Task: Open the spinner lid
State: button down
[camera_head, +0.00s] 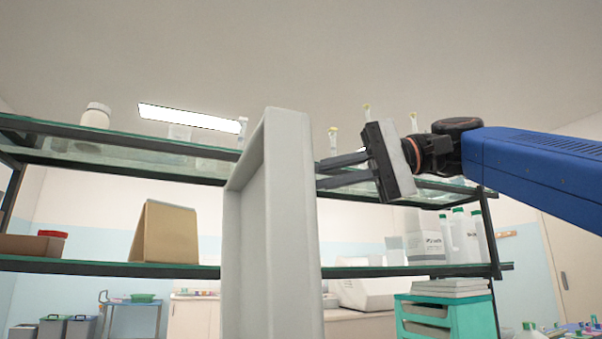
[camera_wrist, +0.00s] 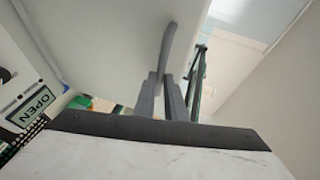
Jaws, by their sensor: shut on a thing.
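The spinner lid (camera_head: 275,225) is a large light-grey panel with a raised rim. It stands nearly upright in the middle of the head view. My gripper (camera_head: 319,175) comes in from the right, with its fingers reaching the lid's right side. The fingertips partly hide the gripped part, and in the head view the lid hides the contact. A white panel with an "OPEN" label (camera_wrist: 38,106) shows at the left of the wrist view.
A glass shelf rack with dark rails (camera_head: 120,268) stands behind the lid. It holds a brown box (camera_head: 165,236), a white jar (camera_head: 96,115) and white bottles (camera_head: 461,234). A teal drawer unit (camera_head: 447,317) stands at the lower right. The space above the lid looks clear.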

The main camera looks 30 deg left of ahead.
jog(key=shift+w+d+f+g+y, duration=0.15)
jog(key=shift+w+d+g+y, duration=0.1)
jog(key=shift+w+d, duration=0.35)
jog(key=shift+w+d+f+g+y, duration=0.15)
jog(key=shift+w+d+y, duration=0.1)
jog(key=shift+w+d, duration=0.3)
jog(key=c, duration=1.8)
grip_release()
jog(key=shift+w, duration=0.15)
jog(key=v, duration=1.7)
jog(key=shift+d, duration=0.15)
